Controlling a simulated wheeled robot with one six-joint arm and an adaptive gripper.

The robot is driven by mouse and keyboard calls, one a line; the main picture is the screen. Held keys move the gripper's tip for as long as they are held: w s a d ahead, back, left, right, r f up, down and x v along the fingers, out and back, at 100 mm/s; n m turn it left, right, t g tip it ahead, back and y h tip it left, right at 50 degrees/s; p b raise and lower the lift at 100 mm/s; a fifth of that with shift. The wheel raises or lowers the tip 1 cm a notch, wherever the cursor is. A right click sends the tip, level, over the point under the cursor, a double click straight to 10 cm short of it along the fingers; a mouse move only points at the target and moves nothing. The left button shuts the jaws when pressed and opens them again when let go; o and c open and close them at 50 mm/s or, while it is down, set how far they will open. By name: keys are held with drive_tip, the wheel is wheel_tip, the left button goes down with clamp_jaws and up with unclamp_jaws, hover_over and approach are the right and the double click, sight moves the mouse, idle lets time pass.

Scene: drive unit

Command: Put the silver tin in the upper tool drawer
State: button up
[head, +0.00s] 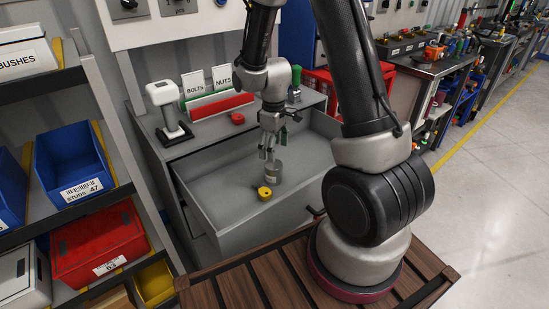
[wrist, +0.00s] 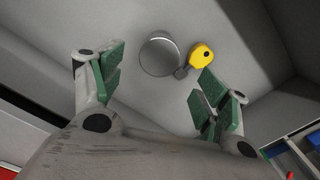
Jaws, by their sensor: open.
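The silver tin (head: 274,174) stands in the open upper tool drawer (head: 215,195). In the wrist view the round top of the tin (wrist: 159,54) shows on the grey drawer floor (wrist: 135,20), apart from both fingers. My gripper (head: 267,156) points down into the drawer, just above the tin. In the wrist view my gripper (wrist: 160,75) is open, with green pads wide apart and nothing between them.
A red round item (head: 237,118), a red bin (head: 220,105) and a white-headed device (head: 165,105) are on the cabinet top. A shelf of bins (head: 70,165) stands left. The drawer's front left floor is clear.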

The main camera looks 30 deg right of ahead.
drive_tip(key=s+d+r+m+t, duration=0.15)
drive_tip(key=s+r, duration=0.25)
drive_tip(key=r, duration=0.6)
drive_tip(key=s+r+m+t, duration=0.15)
drive_tip(key=s+r, duration=0.25)
drive_tip(key=r, duration=0.5)
drive_tip(key=s+r+m, duration=0.2)
drive_tip(key=s+r, duration=0.2)
drive_tip(key=s, duration=0.3)
drive_tip(key=s+d+r+m+t, duration=0.1)
drive_tip(key=s+r+m, duration=0.1)
drive_tip(key=s, duration=0.5)
drive_tip(key=shift+d+r, duration=0.3)
drive_tip(key=shift+r, duration=0.55)
